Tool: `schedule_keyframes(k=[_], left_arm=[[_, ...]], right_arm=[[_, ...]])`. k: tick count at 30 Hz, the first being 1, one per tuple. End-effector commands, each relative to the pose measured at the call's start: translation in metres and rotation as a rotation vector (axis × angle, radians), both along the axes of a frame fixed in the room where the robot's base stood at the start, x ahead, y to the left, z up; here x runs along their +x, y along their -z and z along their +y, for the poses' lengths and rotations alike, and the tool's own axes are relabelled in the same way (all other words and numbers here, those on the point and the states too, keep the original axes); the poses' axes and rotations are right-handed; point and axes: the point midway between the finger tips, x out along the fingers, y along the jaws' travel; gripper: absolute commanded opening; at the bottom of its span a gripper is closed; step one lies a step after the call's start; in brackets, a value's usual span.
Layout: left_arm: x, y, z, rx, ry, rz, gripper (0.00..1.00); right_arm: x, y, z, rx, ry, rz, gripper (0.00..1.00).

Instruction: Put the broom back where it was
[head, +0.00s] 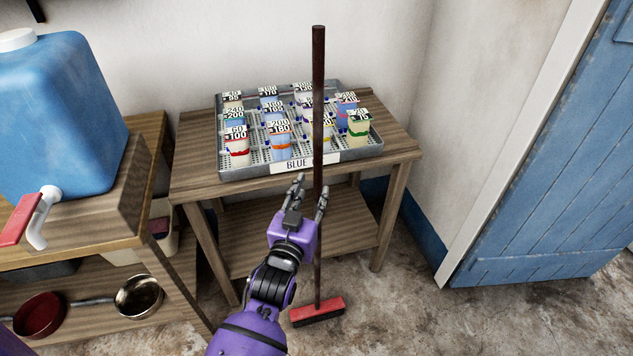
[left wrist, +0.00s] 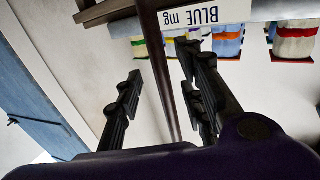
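The broom (head: 318,110) stands upright in front of the small table, with a dark brown handle and a red head (head: 318,311) on the floor. My left gripper (head: 311,186) is at the handle, below the tray's front edge. In the left wrist view, the fingers (left wrist: 160,68) are apart and the handle (left wrist: 167,80) shows in the gap between them, with space visible on both sides. I cannot tell how deep between the fingers it sits. My right gripper is not in view.
A metal tray (head: 350,155) labelled "BLUE" with several small bags stands on the wooden table (head: 398,158).

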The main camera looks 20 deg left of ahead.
Motion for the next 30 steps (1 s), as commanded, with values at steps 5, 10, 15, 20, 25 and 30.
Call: schedule_keyframes(k=[5,10,15,20,25,30], left_arm=[[-0.039,0.001,-0.002,-0.001,-0.001,0.002,0.36],[-0.059,0.000,-0.003,-0.001,0.000,0.001,0.36],[-0.066,-0.001,-0.004,-0.001,0.000,0.000,0.36],[-0.066,-0.001,-0.004,-0.001,0.000,0.000,0.36],[-0.091,0.034,0.000,0.010,0.004,0.084,0.36],[-0.184,0.129,0.010,0.032,0.022,0.347,0.36]], right_arm=[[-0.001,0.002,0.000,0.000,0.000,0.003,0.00],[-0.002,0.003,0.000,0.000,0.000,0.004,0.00],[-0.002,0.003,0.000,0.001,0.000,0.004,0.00],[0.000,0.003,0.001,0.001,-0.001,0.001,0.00],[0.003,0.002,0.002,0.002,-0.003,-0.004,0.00],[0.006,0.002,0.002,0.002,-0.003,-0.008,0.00]])
